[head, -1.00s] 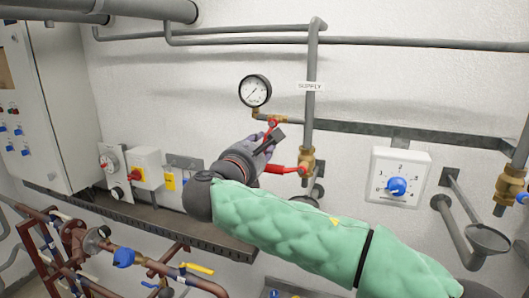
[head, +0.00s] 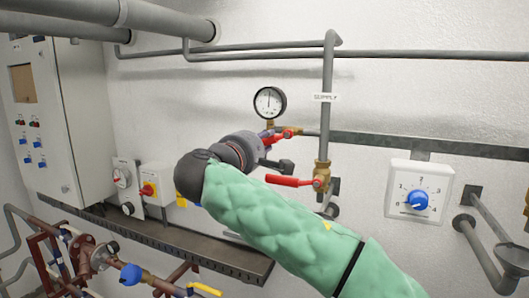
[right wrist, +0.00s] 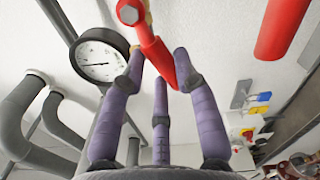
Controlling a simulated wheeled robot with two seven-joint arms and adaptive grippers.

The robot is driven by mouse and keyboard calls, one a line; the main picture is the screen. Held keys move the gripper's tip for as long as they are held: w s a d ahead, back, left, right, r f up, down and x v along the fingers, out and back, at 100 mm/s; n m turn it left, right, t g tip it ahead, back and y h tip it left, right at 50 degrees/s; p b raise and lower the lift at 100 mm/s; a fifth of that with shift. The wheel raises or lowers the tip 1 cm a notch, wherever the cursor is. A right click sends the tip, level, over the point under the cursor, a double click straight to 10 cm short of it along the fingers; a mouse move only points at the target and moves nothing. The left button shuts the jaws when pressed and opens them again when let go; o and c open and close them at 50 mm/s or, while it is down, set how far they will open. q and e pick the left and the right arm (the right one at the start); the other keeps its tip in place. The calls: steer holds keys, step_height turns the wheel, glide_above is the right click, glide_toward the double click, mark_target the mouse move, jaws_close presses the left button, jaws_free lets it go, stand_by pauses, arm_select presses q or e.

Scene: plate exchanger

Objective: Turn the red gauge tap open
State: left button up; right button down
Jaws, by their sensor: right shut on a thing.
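The red gauge tap (head: 288,133) sits on the short brass fitting under the round pressure gauge (head: 269,102). Its needle points roughly straight up. My right gripper (head: 268,142) is at the tap, its fingers partly hiding the handle. In the right wrist view the red handle (right wrist: 158,52) runs down between the purple fingers of the gripper (right wrist: 160,78), which are shut on it. The gauge also shows there (right wrist: 97,60), close to the left finger. My left gripper is out of view.
A larger red lever (head: 288,181) on the brass supply valve (head: 321,176) lies just below right of my gripper. A dial box (head: 418,191) hangs farther right. A dark wall tray (head: 170,240) runs below my arm.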

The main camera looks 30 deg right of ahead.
steer(key=shift+r+m+b, duration=0.3)
steer(key=shift+r+m, duration=0.2)
steer(key=shift+m, duration=0.6)
steer(key=shift+r+m+b, duration=0.25)
steer(key=shift+r+m, duration=0.2)
steer(key=shift+m, duration=0.65)
steer(key=c, duration=1.2)
jaws_free()
steer(key=shift+a, duration=0.1)
steer(key=v, duration=1.2)
